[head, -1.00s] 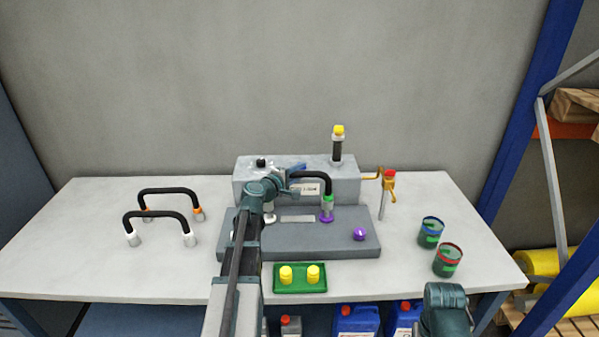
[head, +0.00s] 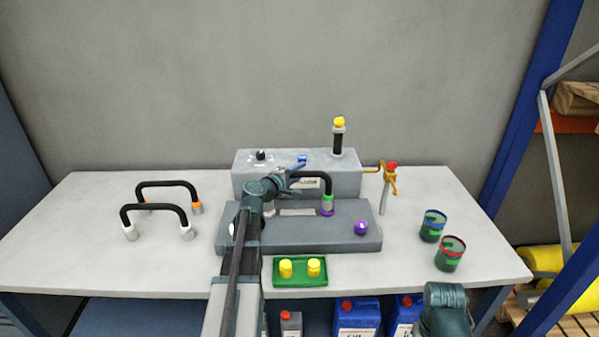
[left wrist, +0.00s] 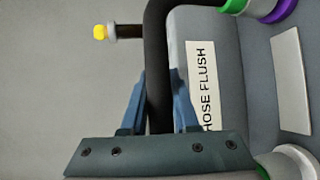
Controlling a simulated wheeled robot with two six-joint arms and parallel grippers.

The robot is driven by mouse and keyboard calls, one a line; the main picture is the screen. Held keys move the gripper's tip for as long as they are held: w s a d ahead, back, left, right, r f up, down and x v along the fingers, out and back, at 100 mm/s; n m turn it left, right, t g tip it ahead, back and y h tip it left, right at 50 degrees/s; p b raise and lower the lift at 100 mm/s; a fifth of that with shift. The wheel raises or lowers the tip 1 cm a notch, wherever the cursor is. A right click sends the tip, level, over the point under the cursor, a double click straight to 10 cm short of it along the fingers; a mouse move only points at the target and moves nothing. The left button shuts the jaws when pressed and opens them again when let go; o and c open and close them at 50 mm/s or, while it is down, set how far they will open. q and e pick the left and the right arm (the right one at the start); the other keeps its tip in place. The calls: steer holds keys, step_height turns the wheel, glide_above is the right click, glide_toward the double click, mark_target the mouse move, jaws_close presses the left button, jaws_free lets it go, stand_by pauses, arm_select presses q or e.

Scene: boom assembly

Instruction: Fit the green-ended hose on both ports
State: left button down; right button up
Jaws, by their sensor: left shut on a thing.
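The green-ended hose (head: 318,177) is a black arch over the dark grey base block (head: 345,235). Its right green end (head: 327,198) is upright on the purple-collared port (head: 327,212); I cannot tell if it is fully seated. Its left end is mostly hidden by my gripper in the head view. In the left wrist view a bit of green (left wrist: 262,173) shows beside the white-ringed left port (left wrist: 292,162), at the lower edge. My left gripper (head: 292,180) is shut on the black hose; its blue fingers (left wrist: 160,105) straddle it.
Two other black hoses (head: 168,185) (head: 153,208) stand at the left. A green tray (head: 300,281) with yellow caps lies in front. A purple ball (head: 361,227) sits on the base block. Two cans (head: 432,226) (head: 450,254) stand at the right.

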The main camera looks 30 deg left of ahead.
arm_select(q)
steer(key=shift+f+b, duration=0.65)
stand_by(0.7)
steer(key=c, duration=0.9)
jaws_free()
steer(key=shift+c, duration=0.2)
steer(key=shift+s, duration=0.1)
steer(key=s+r+p, duration=0.1)
steer(key=s+r, duration=0.1)
steer(key=s, duration=0.8)
steer(key=shift+s+a+p, duration=0.35)
steer(key=shift+a+p, duration=0.05)
steer(key=shift+a, duration=0.05)
steer(key=shift+d+f, duration=0.1)
